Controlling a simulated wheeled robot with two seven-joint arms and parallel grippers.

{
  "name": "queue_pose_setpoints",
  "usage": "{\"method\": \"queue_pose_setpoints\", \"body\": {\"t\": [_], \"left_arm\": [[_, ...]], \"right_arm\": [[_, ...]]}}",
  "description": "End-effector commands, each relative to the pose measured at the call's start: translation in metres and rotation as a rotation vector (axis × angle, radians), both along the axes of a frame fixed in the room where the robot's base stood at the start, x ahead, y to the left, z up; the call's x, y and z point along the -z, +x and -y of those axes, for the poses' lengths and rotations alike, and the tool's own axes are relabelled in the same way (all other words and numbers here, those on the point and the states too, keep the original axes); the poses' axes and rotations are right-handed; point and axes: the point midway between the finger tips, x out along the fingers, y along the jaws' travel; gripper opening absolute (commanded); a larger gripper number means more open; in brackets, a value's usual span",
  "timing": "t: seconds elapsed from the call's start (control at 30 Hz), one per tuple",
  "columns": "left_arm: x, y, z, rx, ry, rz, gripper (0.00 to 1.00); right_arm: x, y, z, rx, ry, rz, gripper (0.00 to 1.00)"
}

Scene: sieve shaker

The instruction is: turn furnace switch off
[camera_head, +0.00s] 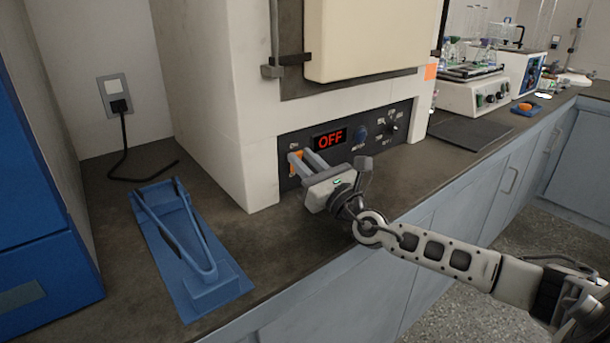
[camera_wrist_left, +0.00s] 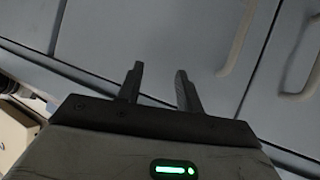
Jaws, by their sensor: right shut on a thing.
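The white furnace (camera_head: 210,95) stands on the dark counter. Its dark front panel (camera_head: 403,108) has a display (camera_head: 330,139) that reads "OFF" in red. An orange switch (camera_head: 295,157) sits at the panel's left end. My right gripper (camera_head: 301,162) reaches the panel from the right, with its fingertips at the switch and shut on it; the fingers partly cover it. My left gripper (camera_wrist_left: 160,85) shows only in the left wrist view. Its two fingers are apart with nothing between them, in front of pale cabinet doors.
A blue holder (camera_head: 185,245) stands on the counter at front left, beside a blue cabinet (camera_head: 40,190). A black cord (camera_head: 124,140) runs from a wall outlet (camera_head: 115,95). Lab devices (camera_head: 475,95) stand farther right along the counter.

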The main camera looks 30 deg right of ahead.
Motion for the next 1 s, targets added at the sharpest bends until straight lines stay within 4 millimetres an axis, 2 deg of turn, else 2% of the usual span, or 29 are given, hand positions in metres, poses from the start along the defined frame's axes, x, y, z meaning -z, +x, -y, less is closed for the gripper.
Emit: {"method": "queue_pose_setpoints", "body": {"t": [0.27, 0.3, 0.37, 0.4, 0.77, 1.0], "left_arm": [[-0.001, 0.000, 0.000, 0.000, 0.001, 0.000, 0.36], [-0.001, 0.000, 0.000, 0.000, 0.001, 0.000, 0.36], [-0.001, 0.000, 0.000, 0.000, 0.001, 0.000, 0.36], [-0.001, 0.000, 0.000, 0.000, 0.001, 0.000, 0.36], [0.001, 0.000, 0.000, 0.001, 0.000, 0.000, 0.36], [0.009, -0.001, 0.001, 0.004, -0.002, -0.014, 0.36]], "right_arm": [[-0.002, 0.000, 0.000, 0.001, 0.000, 0.003, 0.01], [-0.002, 0.000, 0.000, 0.001, 0.000, 0.003, 0.26], [-0.002, 0.000, 0.000, 0.001, 0.000, 0.003, 0.43], [-0.001, 0.000, 0.000, 0.001, 0.000, 0.003, 0.45], [0.002, -0.005, 0.000, -0.001, -0.001, 0.000, 0.45], [0.015, -0.040, 0.003, -0.001, -0.005, -0.004, 0.45]]}}
